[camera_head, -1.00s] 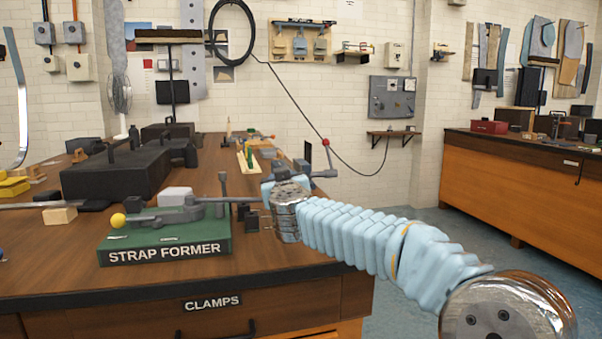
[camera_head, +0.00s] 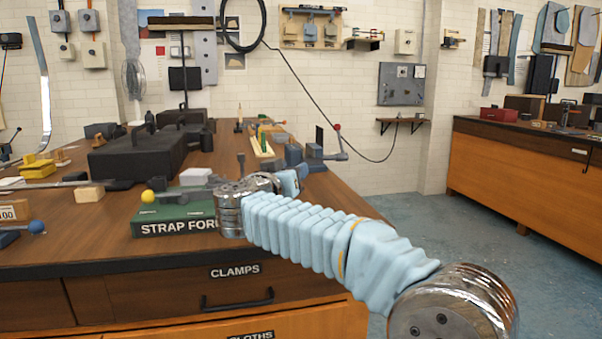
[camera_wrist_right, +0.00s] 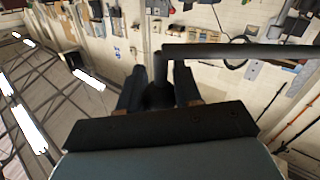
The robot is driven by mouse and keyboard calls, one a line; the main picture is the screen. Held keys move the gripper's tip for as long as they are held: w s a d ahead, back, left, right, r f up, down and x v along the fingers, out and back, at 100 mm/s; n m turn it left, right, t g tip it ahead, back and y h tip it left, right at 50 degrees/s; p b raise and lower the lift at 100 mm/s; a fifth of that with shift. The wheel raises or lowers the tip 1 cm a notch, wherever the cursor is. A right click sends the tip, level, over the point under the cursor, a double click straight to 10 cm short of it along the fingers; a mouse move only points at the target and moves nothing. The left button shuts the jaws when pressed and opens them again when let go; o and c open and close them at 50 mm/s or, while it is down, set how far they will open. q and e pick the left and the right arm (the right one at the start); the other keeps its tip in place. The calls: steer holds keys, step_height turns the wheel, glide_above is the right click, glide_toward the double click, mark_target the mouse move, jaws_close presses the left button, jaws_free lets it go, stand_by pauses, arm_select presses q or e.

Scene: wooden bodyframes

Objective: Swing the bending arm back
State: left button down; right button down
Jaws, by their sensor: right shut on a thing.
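The green strap former (camera_head: 180,222) sits on the near part of the wooden bench, with a yellow ball (camera_head: 147,196) at its left end. My right arm reaches in from the right, and its wrist covers the former's right part. A short dark post shows just above that wrist. My right gripper's tips are hidden in the head view. In the right wrist view the right gripper (camera_wrist_right: 158,97) is shut on a dark upright piece, seemingly the bending arm's handle. A long dark bar (camera_wrist_right: 240,53) runs right from there. My left gripper is out of view.
A black box (camera_head: 135,155) and yellow blocks (camera_head: 38,168) stand behind and left on the bench (camera_head: 80,245). A wooden block (camera_head: 90,193) lies left of the former. A red-knobbed lever (camera_head: 337,128) is at the bench's right edge. Floor to the right is clear.

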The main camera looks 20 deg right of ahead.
steer(key=shift+a, duration=0.1)
steer(key=c, duration=0.8)
jaws_free()
steer(key=shift+s, duration=0.1)
steer(key=b+v, duration=0.1)
steer(key=v, duration=1.2)
steer(key=shift+s+a, duration=0.25)
